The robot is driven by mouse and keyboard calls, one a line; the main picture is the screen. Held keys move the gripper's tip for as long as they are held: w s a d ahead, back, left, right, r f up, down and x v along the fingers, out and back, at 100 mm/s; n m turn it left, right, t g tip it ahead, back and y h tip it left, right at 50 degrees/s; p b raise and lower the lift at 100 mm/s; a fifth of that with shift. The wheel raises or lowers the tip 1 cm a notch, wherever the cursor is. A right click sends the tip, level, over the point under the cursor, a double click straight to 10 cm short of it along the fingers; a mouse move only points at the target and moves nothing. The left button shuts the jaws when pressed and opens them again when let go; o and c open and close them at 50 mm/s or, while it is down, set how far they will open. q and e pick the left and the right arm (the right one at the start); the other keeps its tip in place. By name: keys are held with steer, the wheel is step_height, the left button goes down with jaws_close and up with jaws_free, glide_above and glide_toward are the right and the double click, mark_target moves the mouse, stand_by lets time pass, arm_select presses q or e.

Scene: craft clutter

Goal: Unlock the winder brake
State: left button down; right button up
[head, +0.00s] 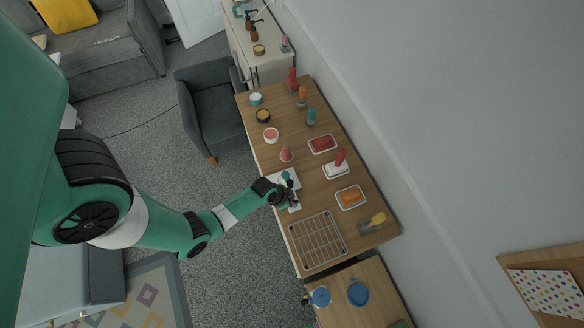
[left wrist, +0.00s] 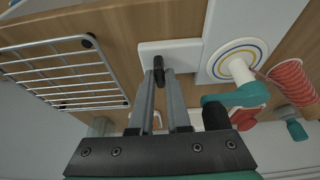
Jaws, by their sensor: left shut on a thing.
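The winder has a white base (head: 292,178) on the wooden table, partly hidden by my left gripper (head: 290,196) in the head view. In the left wrist view, the winder shows a white disc with blue and yellow rings (left wrist: 238,60), a white post and a teal crank arm (left wrist: 238,97) with a black handle (left wrist: 215,115). Beside it is a white plate (left wrist: 185,53) bearing a small black lever (left wrist: 157,66), probably the brake. My left gripper (left wrist: 164,78) is shut on this lever, its fingertips covering part of it. My right gripper is not in view.
A wire rack (head: 318,240) lies close to the gripper, also in the left wrist view (left wrist: 65,72). A red ribbed cone (left wrist: 291,82) stands by the winder. Trays with red (head: 322,144) and orange (head: 350,197) contents and a yellow-handled tool (head: 376,219) lie near the wall.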

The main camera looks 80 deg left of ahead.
arm_select(q)
steer(key=shift+n, duration=0.3)
steer(key=n+y+p, duration=0.1)
steer(key=n, duration=0.1)
steer(key=shift+w+d+n, duration=0.1)
steer(key=shift+n, duration=0.2)
steer(key=n+g+y, duration=0.1)
steer(key=n, duration=0.2)
steer(key=shift+d+n, duration=0.1)
steer(key=shift+n, duration=0.2)
steer(key=shift+n+g+y, duration=0.4)
steer(key=shift+n+y, duration=0.1)
steer(key=shift+n, duration=0.4)
steer(key=shift+w+r+n+g+p, duration=0.15)
steer(key=shift+n+g+p, duration=0.25)
steer(key=shift+n, duration=0.5)
steer(key=n+p, duration=0.1)
steer(key=n, duration=0.1)
steer(key=shift+n+g+y+p, duration=0.35)
steer(key=shift+n+g+y, duration=0.05)
steer(key=shift+w+n+g, duration=0.1)
steer(key=shift+n+g, duration=0.3)
steer(key=shift+n, duration=0.8)
steer(key=shift+f+n+g, duration=0.2)
steer(key=shift+n+g, duration=0.3)
steer(key=shift+n, duration=0.6)
steer(key=shift+p, duration=0.3)
